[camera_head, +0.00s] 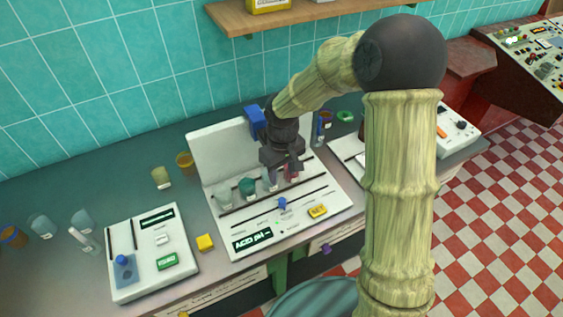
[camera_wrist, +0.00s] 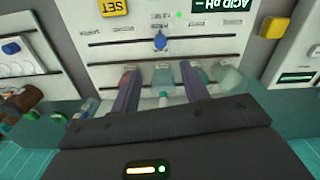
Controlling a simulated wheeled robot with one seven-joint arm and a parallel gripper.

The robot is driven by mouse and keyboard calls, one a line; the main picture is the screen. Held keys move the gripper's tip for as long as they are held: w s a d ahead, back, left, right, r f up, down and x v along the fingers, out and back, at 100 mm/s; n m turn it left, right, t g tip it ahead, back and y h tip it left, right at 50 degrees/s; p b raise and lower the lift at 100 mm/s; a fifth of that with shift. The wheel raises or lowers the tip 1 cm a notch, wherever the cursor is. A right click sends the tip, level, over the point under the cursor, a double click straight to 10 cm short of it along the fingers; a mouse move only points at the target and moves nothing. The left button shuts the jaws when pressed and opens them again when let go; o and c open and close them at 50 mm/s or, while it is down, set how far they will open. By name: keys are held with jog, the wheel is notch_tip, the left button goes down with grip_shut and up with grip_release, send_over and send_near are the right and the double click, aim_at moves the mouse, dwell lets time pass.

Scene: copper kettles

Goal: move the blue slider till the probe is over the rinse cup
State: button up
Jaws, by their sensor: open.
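The white pH panel (camera_head: 232,222) stands on the bench with a dark display reading ACID pH (camera_head: 252,239). The blue slider (camera_head: 282,203) sits on a slot near the panel's middle; it also shows in the wrist view (camera_wrist: 160,41). A row of cups stands behind it: a clear cup (camera_head: 224,199), a green cup (camera_head: 247,187), another clear cup (camera_wrist: 162,76) and a red cup (camera_head: 292,173). I cannot tell which is the rinse cup, nor make out the probe. My gripper (camera_head: 284,167) is open above the cups, its fingers (camera_wrist: 160,84) apart and short of the slider.
A yellow SET button (camera_head: 317,211) lies right of the slider. A second device (camera_head: 150,280) with its own blue knob (camera_head: 122,260) and a yellow block (camera_head: 205,243) are to the left. Another white device (camera_head: 455,128) is at right. A shelf (camera_head: 235,18) hangs above.

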notch_tip(320, 180, up, 4)
jog(key=shift+s+f, duration=0.1)
jog(key=shift+f, duration=0.05)
dwell(0.5)
jog(key=s+d+r+m+t, duration=0.1)
jog(key=s+d+m, duration=0.5)
jog(key=s+d, duration=0.7)
jog(key=shift+d+r+m+t, duration=0.3)
jog(key=shift+r+m+t, duration=0.1)
jog(key=shift+t, duration=0.4)
